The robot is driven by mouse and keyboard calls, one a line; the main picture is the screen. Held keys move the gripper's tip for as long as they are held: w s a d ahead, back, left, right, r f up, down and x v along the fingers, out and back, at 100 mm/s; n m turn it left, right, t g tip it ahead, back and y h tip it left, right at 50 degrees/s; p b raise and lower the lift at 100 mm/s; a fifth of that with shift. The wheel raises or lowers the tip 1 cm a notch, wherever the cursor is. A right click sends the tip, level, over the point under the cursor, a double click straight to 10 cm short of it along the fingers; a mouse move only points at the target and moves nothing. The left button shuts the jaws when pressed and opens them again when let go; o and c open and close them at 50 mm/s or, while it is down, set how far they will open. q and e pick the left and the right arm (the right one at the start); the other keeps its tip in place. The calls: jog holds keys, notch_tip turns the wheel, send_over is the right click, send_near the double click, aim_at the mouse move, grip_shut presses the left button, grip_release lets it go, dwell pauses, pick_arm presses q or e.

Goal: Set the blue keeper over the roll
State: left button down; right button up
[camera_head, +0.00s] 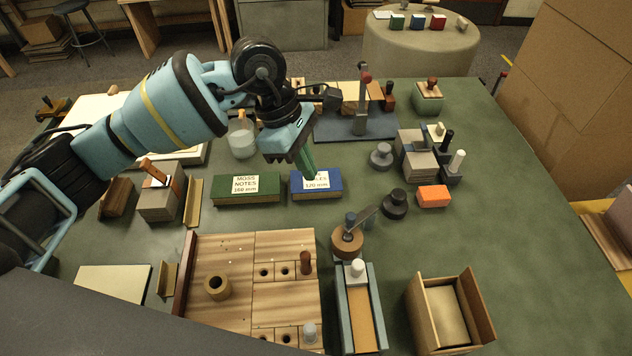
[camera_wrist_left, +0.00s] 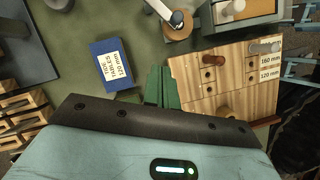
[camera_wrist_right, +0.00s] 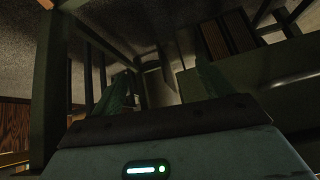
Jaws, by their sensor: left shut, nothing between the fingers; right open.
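A blue block (camera_head: 316,187) with a white label ending in "120 mm" lies on the green table; it is the only clearly blue labelled piece, and I cannot tell if it is the keeper. It also shows in the left wrist view (camera_wrist_left: 111,64), left of the fingers. My left gripper (camera_head: 309,172) is shut and empty; its green fingertips overlap the block's label in the head view. In the left wrist view the shut fingers (camera_wrist_left: 162,88) are apart from the block. My right gripper (camera_wrist_right: 160,85) is open and empty. I cannot identify a roll.
A green block (camera_head: 246,199) lies left of the blue one. In front are a wooden peg board (camera_head: 238,262), a grey trough (camera_head: 376,305) and an open wooden box (camera_head: 484,308). A lever stand (camera_head: 362,125) stands behind.

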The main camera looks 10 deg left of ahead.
pick_arm(q)
jog(key=v, duration=0.3)
jog(key=shift+a, duration=0.1)
jog(key=shift+f, duration=0.1)
dwell(0.4)
